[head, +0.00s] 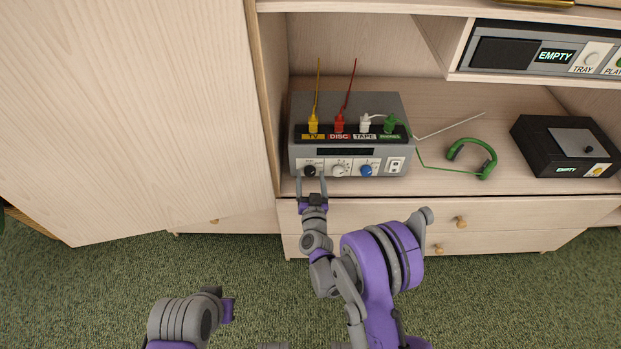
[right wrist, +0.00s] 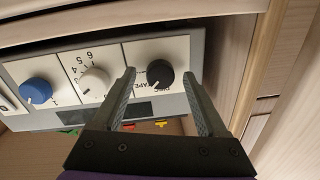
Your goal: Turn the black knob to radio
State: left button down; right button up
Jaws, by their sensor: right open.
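The black knob (head: 309,171) is at the left end of the front panel of a grey amplifier box (head: 402,128). In the right wrist view, where the panel appears upside down, the black knob (right wrist: 159,74) lies between the fingertips. My right gripper (head: 311,179) is open, with one finger on either side of the knob; I cannot tell whether they touch it.
A white knob (head: 339,170), a blue knob (head: 366,170) and a switch (head: 395,164) share the panel. Coloured plugs stand on top. A cabinet door (head: 130,110) stands at the left.

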grip_shut()
jog(key=shift+m, duration=0.3)
jog(key=m+b, duration=0.2)
jog(key=m, duration=0.1)
jog(key=shift+f+m, duration=0.1)
jog(key=shift+m, duration=0.3)
jog(key=shift+m+t+b, duration=0.3)
jog(key=shift+m+b, duration=0.45)
jog(key=shift+m, duration=1.55)
jog(key=shift+h, duration=0.3)
grip_release()
